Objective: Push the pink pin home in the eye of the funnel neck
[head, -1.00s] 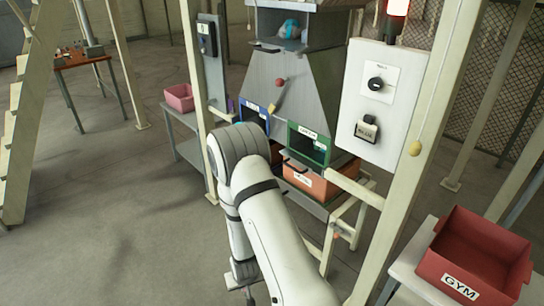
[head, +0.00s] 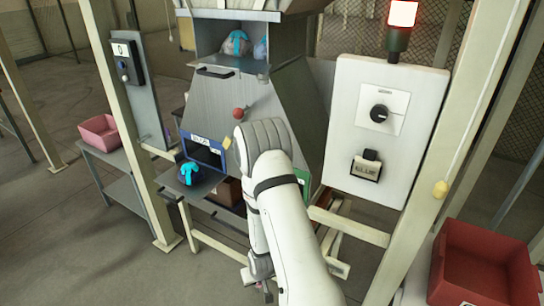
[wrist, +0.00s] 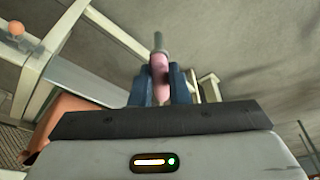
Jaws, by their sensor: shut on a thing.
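In the wrist view the pink pin (wrist: 159,72) stands between the two dark blue fingers of my gripper (wrist: 160,84), which is shut on it. A grey-green shank or tip of the pin points up and away from the fingers. In the head view the grey funnel-shaped hopper (head: 298,105) stands behind my arm, with a red knob (head: 238,113) on its front. My arm hides part of its lower right. I cannot make out the neck's eye in either view. My gripper (head: 264,290) is low at the bottom of the head view, small and unclear there.
A blue-framed opening (head: 187,146) has a blue-and-dark bag (head: 189,175) at it. A green-framed opening (head: 303,180) is mostly behind my arm. A control panel (head: 345,105) with a lit red lamp (head: 402,14) stands right. A red bin (head: 485,270) is at lower right, a pink bin (head: 101,131) left.

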